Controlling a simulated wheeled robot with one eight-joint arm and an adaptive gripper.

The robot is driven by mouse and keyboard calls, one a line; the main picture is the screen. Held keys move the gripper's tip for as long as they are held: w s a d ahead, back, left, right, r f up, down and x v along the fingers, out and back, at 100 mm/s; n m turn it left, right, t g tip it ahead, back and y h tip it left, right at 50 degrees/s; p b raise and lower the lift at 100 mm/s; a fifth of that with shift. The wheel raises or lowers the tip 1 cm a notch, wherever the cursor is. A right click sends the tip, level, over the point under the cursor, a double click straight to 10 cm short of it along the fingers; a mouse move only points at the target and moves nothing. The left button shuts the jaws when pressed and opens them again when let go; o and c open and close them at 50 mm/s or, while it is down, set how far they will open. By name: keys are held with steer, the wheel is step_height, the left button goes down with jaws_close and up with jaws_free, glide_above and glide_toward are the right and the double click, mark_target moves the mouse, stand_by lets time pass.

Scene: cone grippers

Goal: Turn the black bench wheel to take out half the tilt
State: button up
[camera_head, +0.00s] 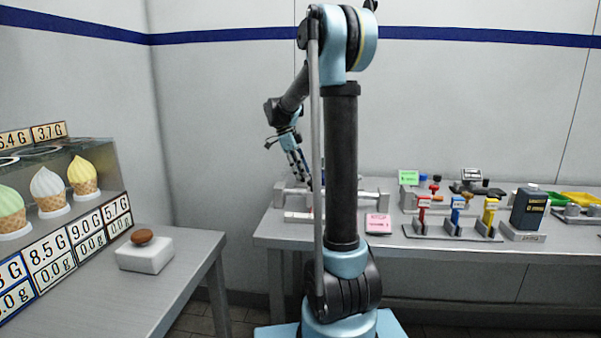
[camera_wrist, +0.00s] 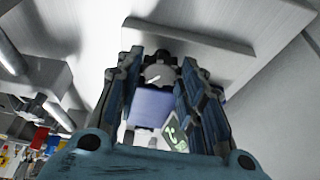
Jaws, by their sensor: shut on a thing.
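The black bench wheel (camera_wrist: 158,73) shows in the wrist view as a dark round part with a grey face and a pale mark. It sits between the two fingertips of my gripper (camera_wrist: 160,62), which is shut on it. A blue-purple block (camera_wrist: 153,107) lies below the wheel in that view. In the head view my gripper (camera_head: 303,178) points down at the back bench, left of my arm's column. The wheel itself cannot be made out there. I cannot read the amount of tilt.
The back bench (camera_head: 275,231) carries a metal bar frame (camera_head: 370,197), a pink pad (camera_head: 378,223), and red, blue (camera_head: 456,216) and yellow stands. On the left, a counter holds ice-cream cones (camera_head: 83,175), number cards and a white block (camera_head: 145,255) with a brown knob.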

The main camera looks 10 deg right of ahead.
steer(key=shift+n+t, duration=0.4)
steer(key=shift+n, duration=0.5)
steer(key=o, duration=1.1)
steer(key=shift+w, duration=0.1)
steer(key=shift+c, duration=0.2)
steer(key=v, duration=1.2)
steer(key=shift+a+f, duration=0.1)
